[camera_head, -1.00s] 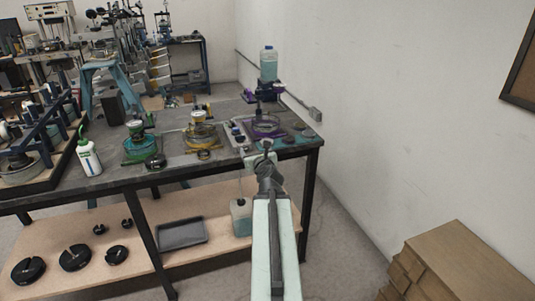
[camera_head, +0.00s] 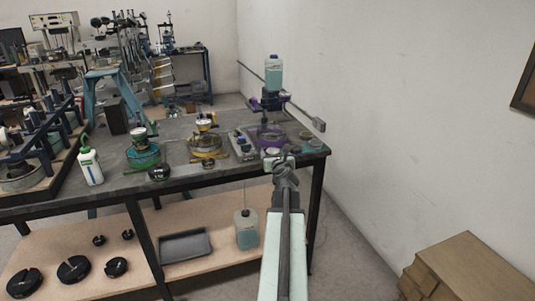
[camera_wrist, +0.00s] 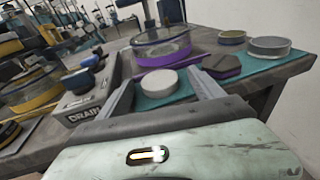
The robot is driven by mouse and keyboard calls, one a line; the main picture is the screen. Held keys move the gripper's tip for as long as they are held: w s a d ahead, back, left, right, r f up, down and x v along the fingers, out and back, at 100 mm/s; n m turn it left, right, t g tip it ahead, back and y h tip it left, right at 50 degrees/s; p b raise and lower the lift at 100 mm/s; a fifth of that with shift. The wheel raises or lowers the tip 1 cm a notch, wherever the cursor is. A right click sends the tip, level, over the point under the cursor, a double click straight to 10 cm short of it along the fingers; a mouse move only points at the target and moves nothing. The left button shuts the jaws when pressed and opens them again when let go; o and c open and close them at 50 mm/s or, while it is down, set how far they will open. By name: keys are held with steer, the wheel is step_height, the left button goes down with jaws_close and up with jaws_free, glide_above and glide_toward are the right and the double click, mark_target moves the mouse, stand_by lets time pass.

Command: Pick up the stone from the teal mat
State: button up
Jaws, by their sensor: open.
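A pale grey round disc, which looks like the stone (camera_wrist: 160,83), lies flat on the teal mat (camera_wrist: 184,87) near the bench's front edge. In the head view the stone (camera_head: 272,151) is small, just beyond my gripper (camera_head: 279,159). In the wrist view my gripper (camera_wrist: 160,76) is open and empty. One finger is on each side of the stone, with its top uncovered. I cannot tell whether the fingers are low enough to flank it or touch the mat.
A purple-rimmed dish (camera_wrist: 163,50) stands right behind the stone. A dark hexagonal piece (camera_wrist: 222,66) sits close by the right finger. Two more round pieces stand farther right, including a grey disc (camera_wrist: 270,46). A grey box marked DRAIN (camera_wrist: 86,108) is to the left.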

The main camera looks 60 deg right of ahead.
mark_target(274, 153)
steer(key=shift+s, duration=0.1)
steer(key=c, duration=1.5)
steer(key=shift+r, duration=0.15)
step_height(274, 153, up, 10)
steer(key=p, duration=1)
